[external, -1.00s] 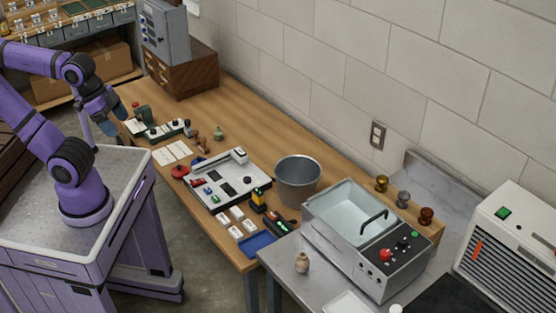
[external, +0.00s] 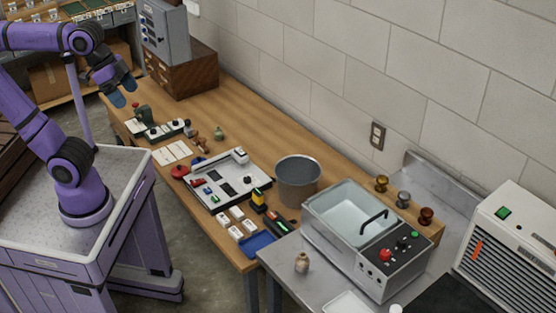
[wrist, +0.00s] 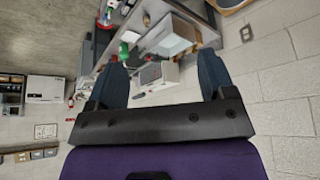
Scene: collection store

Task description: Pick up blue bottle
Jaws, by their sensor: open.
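My gripper (external: 122,92) is open and empty, raised above the far left end of the wooden workbench. In the wrist view its two dark blue fingers stand wide apart with nothing between them, and the gripper (wrist: 162,68) faces out over the room. I cannot pick out a blue bottle for certain in either view. A small blue item (external: 198,161) lies on the bench beside the white cards, too small to identify. A small round green bottle-like piece (external: 219,134) stands behind it.
The wooden bench (external: 240,114) has clear room along its back. A tray of parts (external: 222,197), a metal bucket (external: 298,180), a blue tray (external: 257,244) and a water-bath unit (external: 338,270) stand further right. A grey cabinet (external: 165,38) is near my gripper.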

